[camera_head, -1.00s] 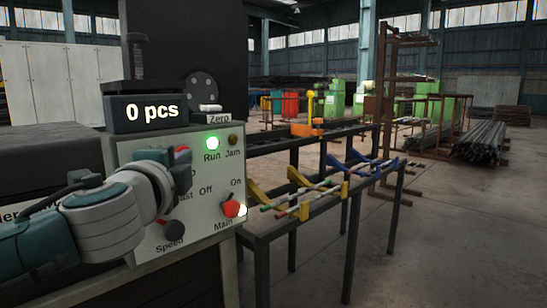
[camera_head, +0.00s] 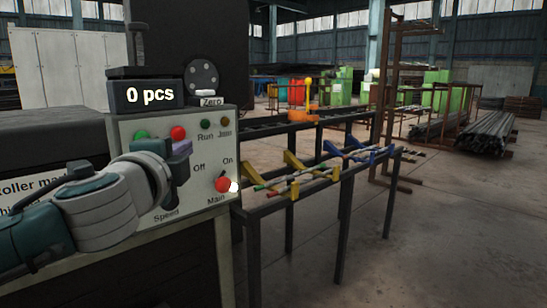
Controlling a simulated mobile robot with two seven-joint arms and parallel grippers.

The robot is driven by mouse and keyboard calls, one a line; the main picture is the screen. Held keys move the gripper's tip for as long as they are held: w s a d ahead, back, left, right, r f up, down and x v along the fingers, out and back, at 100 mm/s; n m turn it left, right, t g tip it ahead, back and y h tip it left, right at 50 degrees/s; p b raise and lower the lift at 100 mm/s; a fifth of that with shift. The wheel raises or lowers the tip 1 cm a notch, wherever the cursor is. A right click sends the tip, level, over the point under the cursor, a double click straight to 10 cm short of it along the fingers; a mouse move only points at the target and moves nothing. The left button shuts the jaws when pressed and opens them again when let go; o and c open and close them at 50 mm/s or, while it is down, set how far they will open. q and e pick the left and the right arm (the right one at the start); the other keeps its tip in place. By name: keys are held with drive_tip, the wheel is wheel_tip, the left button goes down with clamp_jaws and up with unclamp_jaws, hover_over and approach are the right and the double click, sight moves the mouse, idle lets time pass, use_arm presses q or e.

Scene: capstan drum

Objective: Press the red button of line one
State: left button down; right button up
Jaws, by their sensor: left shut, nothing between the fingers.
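The red button (camera_head: 178,132) is on the upper part of the grey control panel (camera_head: 205,150), to the right of a green button (camera_head: 141,134). My left gripper (camera_head: 181,160) is shut and empty in front of the panel, just below the red button in the picture. It appears apart from the button, though the depth gap is hard to judge. My left wrist hides the panel's middle left. The Run lamp (camera_head: 205,124) and Jam lamp (camera_head: 225,122) are dark. My right gripper is not in view.
A counter display (camera_head: 143,95) above the panel reads "0 pcs". The red main switch (camera_head: 222,184) is at the lower right, with a bright white spot beside it. A rack table (camera_head: 300,190) with yellow and blue holders stands to the right. Open floor (camera_head: 440,230) lies beyond.

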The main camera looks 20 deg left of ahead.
use_arm(q)
drive_tip(key=a+p+v, duration=0.1)
drive_tip(key=v, duration=0.5)
drive_tip(key=shift+s+r, duration=0.35)
drive_tip(key=shift+s, duration=0.05)
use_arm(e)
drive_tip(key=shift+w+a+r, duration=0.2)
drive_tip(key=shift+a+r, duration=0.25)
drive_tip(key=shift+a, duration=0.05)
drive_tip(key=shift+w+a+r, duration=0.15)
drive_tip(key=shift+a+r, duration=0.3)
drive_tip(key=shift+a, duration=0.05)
use_arm(q)
drive_tip(key=shift+d, duration=0.2)
drive_tip(key=s+d+r+n+g+h+p, duration=0.3)
drive_tip(key=s+d+r+n+g+p, duration=0.3)
drive_tip(key=s+r+p, duration=1)
drive_tip(key=s+d+r+n+g+h+p, duration=0.4)
drive_tip(key=s+d+r+n+g+p, duration=0.25)
drive_tip(key=p, duration=1.85)
wheel_tip(320, 180, up, 39)
drive_tip(key=s+m+p, duration=0.1)
drive_tip(key=p, duration=3.5)
drive_tip(key=shift+f, duration=0.25)
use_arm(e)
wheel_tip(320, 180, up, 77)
